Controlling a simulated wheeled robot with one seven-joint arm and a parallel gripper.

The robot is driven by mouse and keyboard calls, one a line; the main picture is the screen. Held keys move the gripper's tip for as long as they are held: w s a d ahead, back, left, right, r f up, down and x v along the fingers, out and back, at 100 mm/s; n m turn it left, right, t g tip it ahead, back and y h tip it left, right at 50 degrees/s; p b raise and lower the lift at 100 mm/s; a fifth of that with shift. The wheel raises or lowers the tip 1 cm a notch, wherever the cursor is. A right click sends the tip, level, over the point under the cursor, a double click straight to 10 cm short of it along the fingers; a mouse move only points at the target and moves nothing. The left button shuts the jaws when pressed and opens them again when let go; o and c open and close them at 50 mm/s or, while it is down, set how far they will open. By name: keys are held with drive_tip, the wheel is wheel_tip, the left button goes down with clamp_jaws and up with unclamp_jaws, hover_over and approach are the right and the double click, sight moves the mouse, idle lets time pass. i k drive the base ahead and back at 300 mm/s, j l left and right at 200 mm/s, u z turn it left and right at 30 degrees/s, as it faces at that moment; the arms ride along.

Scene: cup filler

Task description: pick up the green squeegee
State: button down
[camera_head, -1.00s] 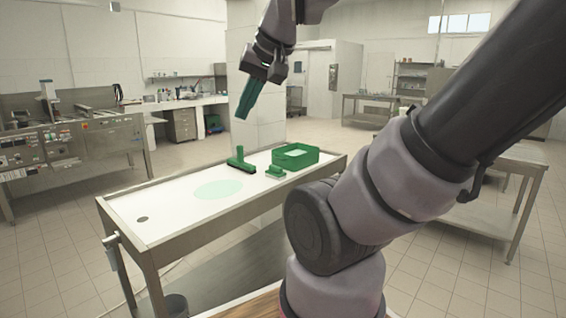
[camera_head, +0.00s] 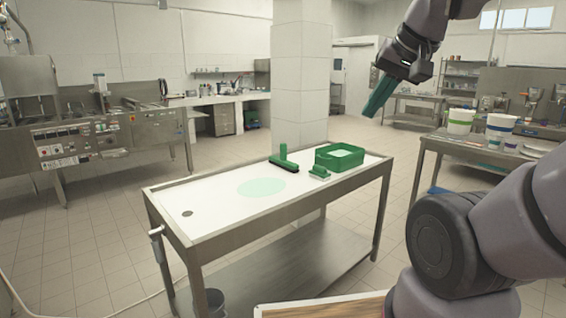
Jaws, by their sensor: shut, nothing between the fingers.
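The green squeegee (camera_head: 284,161) rests on the white top of the steel table (camera_head: 215,206), left of the green bin. Its handle points up and its dark-edged head lies on the surface. My gripper (camera_head: 372,110) is high above and to the right of the squeegee, well apart from it. Its teal fingers are shut with nothing between them and point down to the left.
A green bin (camera_head: 341,163) and a small green brush (camera_head: 320,172) stand on the table right of the squeegee. A pale green disc marks the tabletop's middle. A pillar (camera_head: 299,70) rises behind. Another table (camera_head: 470,146) with white buckets is at right.

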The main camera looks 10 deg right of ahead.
sight(281, 162)
drive_tip(key=i+l+u, duration=0.15)
drive_tip(key=i+l, duration=0.15)
drive_tip(key=i+l+u, duration=0.1)
drive_tip(key=i+l, duration=0.25)
drive_tip(key=i+l+u, duration=0.15)
drive_tip(key=i+l, duration=0.2)
drive_tip(key=i+l+u, duration=0.1)
drive_tip(key=i+l, duration=0.2)
drive_tip(key=l, duration=0.15)
drive_tip(key=i+l+u, duration=0.15)
drive_tip(key=i+l, duration=0.15)
drive_tip(key=i+l+u, duration=0.1)
drive_tip(key=i+l, duration=0.15)
drive_tip(key=l, duration=0.3)
